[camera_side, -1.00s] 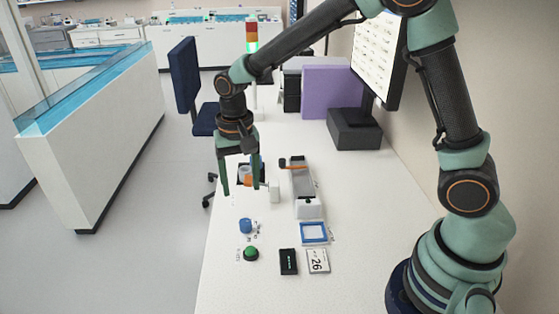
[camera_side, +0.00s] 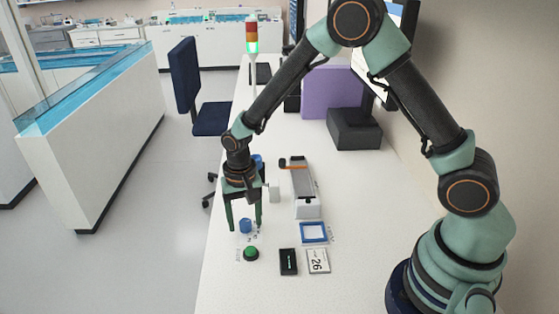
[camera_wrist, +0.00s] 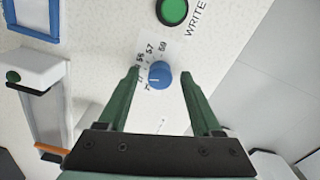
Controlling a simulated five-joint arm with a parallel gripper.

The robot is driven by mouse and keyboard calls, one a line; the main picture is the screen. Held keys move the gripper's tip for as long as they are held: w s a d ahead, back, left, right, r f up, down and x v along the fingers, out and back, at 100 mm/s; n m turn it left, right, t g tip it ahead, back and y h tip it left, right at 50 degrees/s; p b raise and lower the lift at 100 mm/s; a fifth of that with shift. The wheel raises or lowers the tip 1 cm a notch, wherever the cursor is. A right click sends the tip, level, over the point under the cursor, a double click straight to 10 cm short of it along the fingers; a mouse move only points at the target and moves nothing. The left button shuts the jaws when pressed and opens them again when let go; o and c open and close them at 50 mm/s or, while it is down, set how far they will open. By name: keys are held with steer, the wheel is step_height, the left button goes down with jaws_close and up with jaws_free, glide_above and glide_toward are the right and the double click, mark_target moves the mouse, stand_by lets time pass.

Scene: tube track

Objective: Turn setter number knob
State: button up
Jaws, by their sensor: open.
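The setter knob is a small blue round knob (camera_side: 246,226) near the left edge of the white table. In the wrist view the blue knob (camera_wrist: 160,75) sits on a white dial with printed numbers, 56, 57 and 58 among them. My gripper (camera_side: 245,228) is above the knob, pointing down. In the wrist view its two green fingers (camera_wrist: 160,74) are open, one on each side of the knob, with a visible gap on both sides. Neither finger appears to touch the knob.
A green button (camera_side: 251,253) labelled WRITE stands close in front of the knob. A black box (camera_side: 288,262), a card reading 26 (camera_side: 318,261), a blue-framed pad (camera_side: 314,233) and a grey track device (camera_side: 303,185) lie to the right. The table's left edge is close.

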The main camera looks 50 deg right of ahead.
jaws_close()
steer(key=shift+n, duration=0.4)
steer(key=n, duration=0.5)
steer(key=shift+n, duration=0.4)
steer(key=n, duration=0.5)
steer(key=shift+n, duration=0.3)
jaws_free()
